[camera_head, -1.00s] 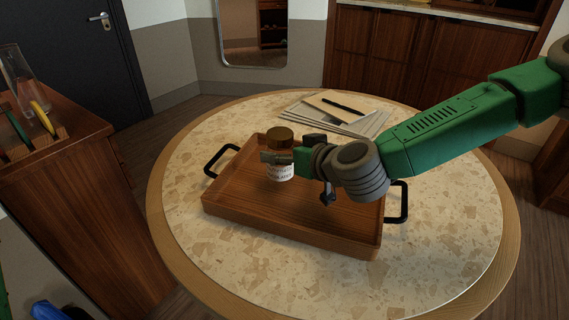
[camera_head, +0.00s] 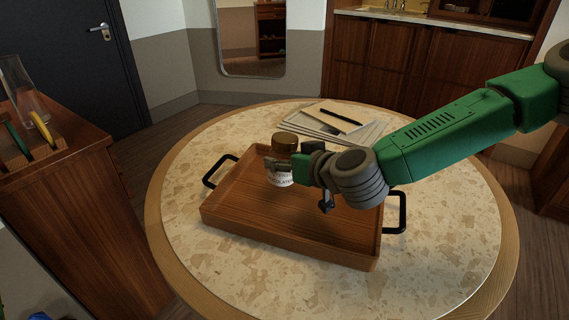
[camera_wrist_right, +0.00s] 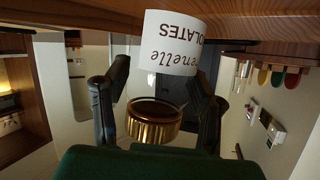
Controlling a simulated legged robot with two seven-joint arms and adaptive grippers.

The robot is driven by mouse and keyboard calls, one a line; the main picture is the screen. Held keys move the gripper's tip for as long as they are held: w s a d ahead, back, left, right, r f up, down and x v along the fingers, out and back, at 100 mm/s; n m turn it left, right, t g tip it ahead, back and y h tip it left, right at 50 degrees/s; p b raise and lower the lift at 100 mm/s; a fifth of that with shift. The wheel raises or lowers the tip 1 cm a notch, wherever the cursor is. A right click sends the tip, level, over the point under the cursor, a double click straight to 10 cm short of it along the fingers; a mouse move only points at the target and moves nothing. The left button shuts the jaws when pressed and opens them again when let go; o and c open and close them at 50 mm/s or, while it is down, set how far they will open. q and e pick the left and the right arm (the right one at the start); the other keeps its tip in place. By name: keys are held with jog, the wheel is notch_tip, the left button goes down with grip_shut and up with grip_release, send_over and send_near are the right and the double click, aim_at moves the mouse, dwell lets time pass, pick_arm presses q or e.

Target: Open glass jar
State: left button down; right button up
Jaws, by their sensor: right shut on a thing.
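The glass jar (camera_head: 280,180) has a white label and a gold-brown lid (camera_head: 285,139). It appears over the far left part of the wooden tray (camera_head: 290,239), roughly upright with the lid closed on it. In the right wrist view the jar's label (camera_wrist_right: 175,45) appears upside down, with the gold lid (camera_wrist_right: 154,122) below it. My right gripper (camera_head: 274,163) reaches in from the right and is shut on the jar below its lid, with a finger on each side. The fingers hide part of the jar. Whether its base touches the tray is unclear. My left gripper is not in view.
The tray, with black handles (camera_head: 402,212), lies on a round stone-topped table (camera_head: 447,255). Papers and a dark pen (camera_head: 341,116) lie behind it. A wooden cabinet (camera_head: 75,205) with a glass vessel (camera_head: 20,90) stands at left. The table's front right is clear.

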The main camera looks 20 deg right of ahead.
aim_at(285, 140)
notch_tip(285, 140, up, 9)
jog(key=p, duration=0.3)
jog(key=shift+r, duration=0.2)
jog(key=o, duration=0.4)
jog(key=shift+c, duration=0.2)
grip_shut()
